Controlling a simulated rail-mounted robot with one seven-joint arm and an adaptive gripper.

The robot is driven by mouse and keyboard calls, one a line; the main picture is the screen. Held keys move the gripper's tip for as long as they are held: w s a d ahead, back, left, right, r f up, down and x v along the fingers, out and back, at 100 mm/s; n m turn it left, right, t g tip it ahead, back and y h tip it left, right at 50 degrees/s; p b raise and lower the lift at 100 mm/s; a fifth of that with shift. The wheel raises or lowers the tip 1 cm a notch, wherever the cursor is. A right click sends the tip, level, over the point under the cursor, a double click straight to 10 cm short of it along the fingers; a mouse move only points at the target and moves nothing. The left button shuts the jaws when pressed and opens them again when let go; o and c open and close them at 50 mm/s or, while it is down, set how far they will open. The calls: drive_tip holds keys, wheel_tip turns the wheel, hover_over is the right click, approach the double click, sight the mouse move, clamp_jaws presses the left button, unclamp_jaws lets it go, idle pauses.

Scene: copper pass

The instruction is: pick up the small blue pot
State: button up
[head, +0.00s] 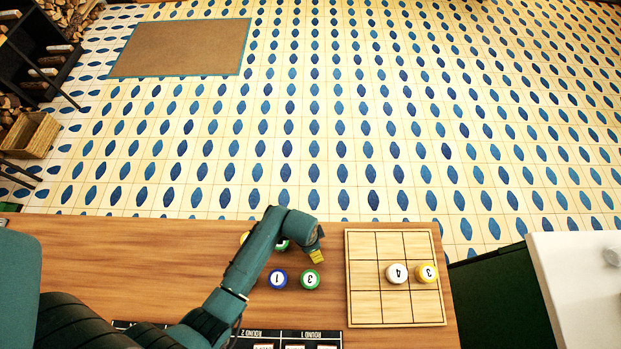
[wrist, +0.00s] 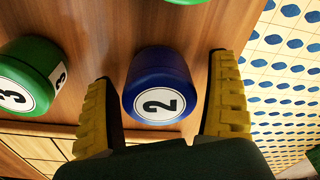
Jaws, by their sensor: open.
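A blue pot marked 2 (wrist: 160,85) sits on the wooden counter in the wrist view. My gripper (wrist: 162,66) is open, with one yellow finger on each side of this pot and visible gaps between. In the head view my gripper (head: 317,257) is over the counter and hides that pot. Another blue pot (head: 278,279), its label seeming to read 1, stands left of a green pot marked 3 (head: 310,279). Green pot 3 also shows at the left of the wrist view (wrist: 30,75). I cannot tell which blue pot is smaller.
A second green pot (head: 283,244) and a yellow pot (head: 244,237) are partly hidden behind my arm. Dark round cards (head: 262,342) lie at the front edge.

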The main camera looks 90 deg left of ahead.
drive_tip(key=c, duration=1.4)
